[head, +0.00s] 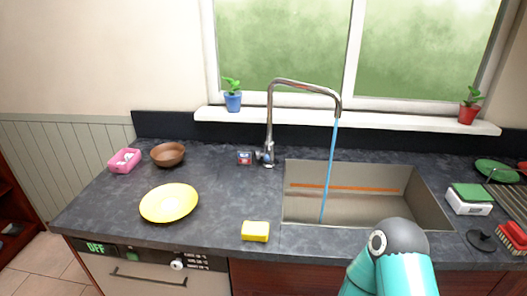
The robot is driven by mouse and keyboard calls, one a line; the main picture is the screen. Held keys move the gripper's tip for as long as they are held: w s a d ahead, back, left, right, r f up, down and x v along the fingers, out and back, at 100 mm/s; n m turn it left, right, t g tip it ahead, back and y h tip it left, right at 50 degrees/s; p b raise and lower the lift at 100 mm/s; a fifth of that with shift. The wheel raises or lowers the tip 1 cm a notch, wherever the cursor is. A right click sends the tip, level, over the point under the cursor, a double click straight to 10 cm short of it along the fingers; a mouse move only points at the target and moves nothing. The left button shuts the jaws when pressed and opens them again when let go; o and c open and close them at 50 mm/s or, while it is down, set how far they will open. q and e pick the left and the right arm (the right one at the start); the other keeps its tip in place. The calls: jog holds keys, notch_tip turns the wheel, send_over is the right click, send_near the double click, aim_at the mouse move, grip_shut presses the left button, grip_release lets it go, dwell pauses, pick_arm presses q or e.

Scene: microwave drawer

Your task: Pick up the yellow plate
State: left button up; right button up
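The yellow plate (169,203) lies flat on the dark countertop, left of the sink and close to the front edge. Nothing rests on it and nothing covers it. A teal link of one of my arms rises at the bottom right, in front of the sink. Neither gripper shows in the head view, so I see nothing of mine touching the plate.
A brown bowl (168,154) and a pink tray (125,161) stand behind the plate. A yellow sponge (255,231) lies to its right. The sink (430,215) has a tall faucet (270,110) with running water. An appliance (140,277) is below the counter. Counter around the plate is clear.

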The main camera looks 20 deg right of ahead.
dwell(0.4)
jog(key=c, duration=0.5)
